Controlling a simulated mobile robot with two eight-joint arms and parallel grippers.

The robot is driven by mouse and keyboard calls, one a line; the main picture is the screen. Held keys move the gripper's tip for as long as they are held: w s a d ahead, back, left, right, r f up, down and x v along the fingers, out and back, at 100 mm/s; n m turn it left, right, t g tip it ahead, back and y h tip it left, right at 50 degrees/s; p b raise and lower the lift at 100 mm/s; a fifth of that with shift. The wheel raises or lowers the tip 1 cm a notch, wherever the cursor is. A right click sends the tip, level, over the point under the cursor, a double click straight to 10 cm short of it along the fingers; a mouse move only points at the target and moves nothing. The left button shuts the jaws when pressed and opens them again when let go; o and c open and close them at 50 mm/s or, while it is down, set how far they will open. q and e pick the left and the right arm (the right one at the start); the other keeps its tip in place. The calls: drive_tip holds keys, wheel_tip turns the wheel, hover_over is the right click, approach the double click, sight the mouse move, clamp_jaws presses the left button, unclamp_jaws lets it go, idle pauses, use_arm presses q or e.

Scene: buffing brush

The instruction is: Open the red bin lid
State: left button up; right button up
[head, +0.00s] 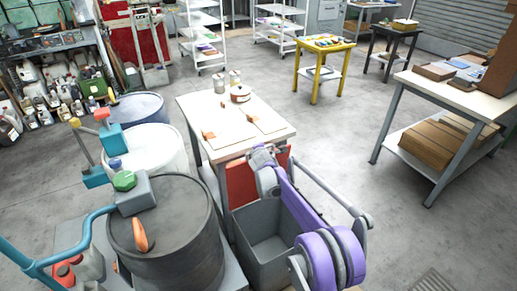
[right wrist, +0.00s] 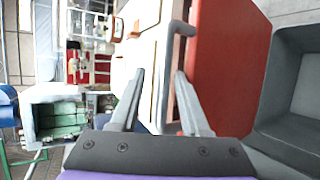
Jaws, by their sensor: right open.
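A flat red panel (head: 241,184), which looks like the red bin lid, stands steeply between the white-topped table and an open grey bin (head: 250,227). In the right wrist view the red panel (right wrist: 232,65) fills the right of centre, with the grey bin (right wrist: 292,95) beyond it. A bent grey handle (right wrist: 174,38) runs along the panel's left edge. My right gripper (right wrist: 160,74) is open, with the handle seen between its fingers; whether they touch it I cannot tell. In the head view my right arm mostly hides this gripper. My left gripper is out of view.
The white-topped table (head: 229,108) holds boards and cans just behind the panel. A dark drum (head: 178,259) stands close on the left, with a pale drum (head: 157,150) and blue drum behind. Open floor (head: 345,150) lies to the right, before a workbench (head: 450,92).

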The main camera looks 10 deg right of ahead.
drive_tip(key=v, duration=1)
drive_tip(key=shift+s+a+r, duration=0.1)
drive_tip(key=shift+s, duration=0.05)
drive_tip(key=s+d+r+m+g+p, duration=0.1)
drive_tip(key=s+d+r+m, duration=0.15)
drive_tip(key=s, duration=0.45)
drive_tip(key=s+d+r+m+g+h, duration=0.1)
drive_tip(key=s+d+m, duration=0.25)
drive_tip(key=s, duration=0.35)
drive_tip(key=s+d+r+m+g+p, duration=0.1)
drive_tip(key=s+d+r+m, duration=0.1)
drive_tip(key=s+m, duration=0.35)
drive_tip(key=s+f+m+g+p, duration=0.1)
drive_tip(key=s+f+m+g, duration=0.1)
drive_tip(key=s, duration=1.1)
drive_tip(key=s+f+m+g+y+p, duration=0.1)
drive_tip(key=s+f+m, duration=0.3)
drive_tip(key=s, duration=1)
drive_tip(key=shift+d+m+g+y, duration=0.3)
drive_tip(key=shift+m+g, duration=0.3)
drive_tip(key=shift+m, duration=0.55)
